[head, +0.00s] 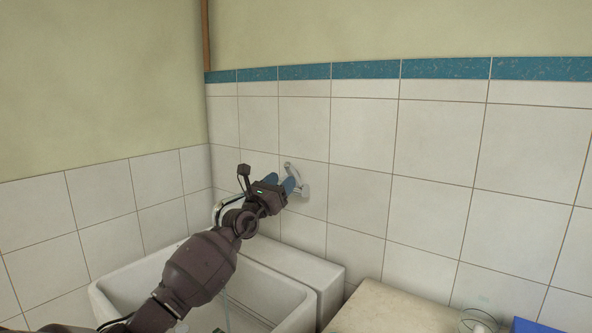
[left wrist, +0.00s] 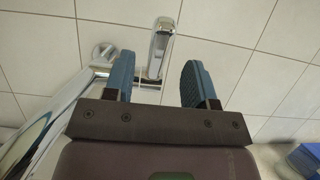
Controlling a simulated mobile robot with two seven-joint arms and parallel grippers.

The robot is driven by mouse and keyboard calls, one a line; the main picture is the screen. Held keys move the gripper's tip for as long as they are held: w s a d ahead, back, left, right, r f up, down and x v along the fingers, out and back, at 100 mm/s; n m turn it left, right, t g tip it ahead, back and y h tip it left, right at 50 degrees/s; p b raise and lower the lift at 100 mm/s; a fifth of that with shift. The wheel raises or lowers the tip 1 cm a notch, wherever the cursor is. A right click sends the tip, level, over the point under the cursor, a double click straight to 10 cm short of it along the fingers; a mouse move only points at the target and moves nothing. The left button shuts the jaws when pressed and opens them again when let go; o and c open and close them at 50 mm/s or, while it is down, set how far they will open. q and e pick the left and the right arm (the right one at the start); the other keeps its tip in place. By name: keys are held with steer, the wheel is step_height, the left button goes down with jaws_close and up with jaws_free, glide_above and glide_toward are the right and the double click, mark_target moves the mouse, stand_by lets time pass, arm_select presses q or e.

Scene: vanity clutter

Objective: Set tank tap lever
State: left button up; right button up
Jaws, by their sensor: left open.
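The tap lever (head: 291,171) is a pale metal handle on the tiled wall above the white tank, partly hidden behind my left gripper (head: 281,184). In the left wrist view the chrome lever (left wrist: 160,47) points up the wall, between the lines of the two blue fingers. My left gripper (left wrist: 158,83) is open there, with its fingers apart and the lever just beyond them; I cannot tell whether a finger touches it. The curved chrome spout (left wrist: 50,117) runs down at the left. My right gripper is in neither view.
The white basin (head: 102,293) stands below my left arm against the tiled wall (head: 430,150). A beige counter (head: 385,310) is at lower right, with a clear glass (head: 478,320) and a blue box (head: 535,326). The wall right of the tap is bare.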

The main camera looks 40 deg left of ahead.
mark_target(294, 168)
arm_select(q)
steer(key=shift+b+x, duration=0.4)
steer(key=shift+x, duration=3.05)
jaws_close()
